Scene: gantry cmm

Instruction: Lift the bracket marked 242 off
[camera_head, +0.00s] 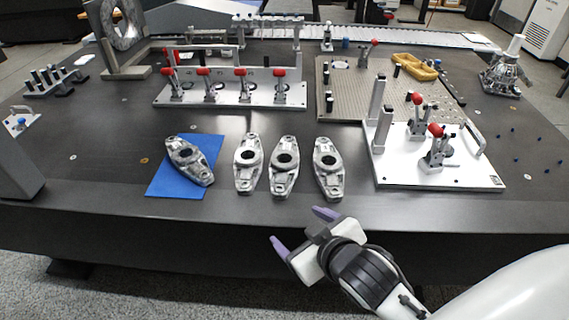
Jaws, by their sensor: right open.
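Several grey metal brackets lie near the front of the dark table. One bracket (190,160) lies tilted on a blue mat (168,183) at the left. A second bracket (247,176) stands lengthwise to its right, a third bracket (281,182) sits close beside that one, and a fourth bracket (327,181) is further right. Any number marks are too small to read, so I cannot tell which is 242. My right gripper (300,226) is open and empty at the table's front edge, nearer than the brackets and touching none. My left gripper is out of view.
A fixture with red-handled clamps (235,92) stands behind the brackets. A white clamp plate (400,170) is to their right. A grey column (18,165) rises at the left edge.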

